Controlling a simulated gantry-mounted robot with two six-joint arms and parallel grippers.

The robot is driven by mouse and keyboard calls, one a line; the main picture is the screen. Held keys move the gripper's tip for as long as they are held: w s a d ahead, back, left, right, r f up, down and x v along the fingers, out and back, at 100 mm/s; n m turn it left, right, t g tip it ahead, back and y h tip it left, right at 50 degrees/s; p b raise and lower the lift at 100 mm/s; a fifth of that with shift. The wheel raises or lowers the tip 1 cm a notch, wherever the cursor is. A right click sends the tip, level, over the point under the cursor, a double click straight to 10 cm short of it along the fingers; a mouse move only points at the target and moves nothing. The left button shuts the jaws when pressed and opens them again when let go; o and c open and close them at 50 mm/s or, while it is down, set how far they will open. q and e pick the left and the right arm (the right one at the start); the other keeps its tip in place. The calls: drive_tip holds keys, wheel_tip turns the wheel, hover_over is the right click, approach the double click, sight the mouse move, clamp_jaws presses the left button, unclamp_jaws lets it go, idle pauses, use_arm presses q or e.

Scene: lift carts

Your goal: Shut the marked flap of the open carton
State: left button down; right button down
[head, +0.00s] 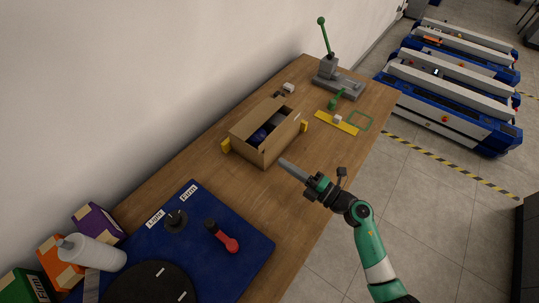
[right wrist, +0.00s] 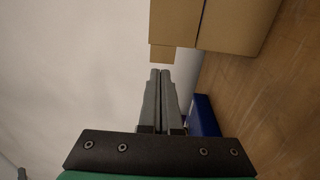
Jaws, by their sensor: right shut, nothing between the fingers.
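The open brown carton (head: 281,142) stands on the wooden table, with dark blue contents (head: 259,135) showing through its open top. A small pale mark shows near its right end, but I cannot clearly tell which flap is marked. My right gripper (head: 283,162) is shut and empty, just beside the carton's near side. In the right wrist view, its closed fingers (right wrist: 160,74) point toward the cardboard carton (right wrist: 225,25), just below a lower cardboard edge. I cannot tell whether they touch it. My left gripper is not in view.
The wall is close behind; bare wood lies around my right gripper.

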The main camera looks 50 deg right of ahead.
sight(261, 148)
drive_tip(key=w, duration=0.3)
drive_tip(key=w+b, duration=0.1)
drive_tip(key=w, duration=0.1)
drive_tip(key=shift+w+a+r, duration=0.2)
drive_tip(key=shift+w+a, duration=0.15)
drive_tip(key=shift+w, duration=0.25)
drive_tip(key=shift+r, duration=0.1)
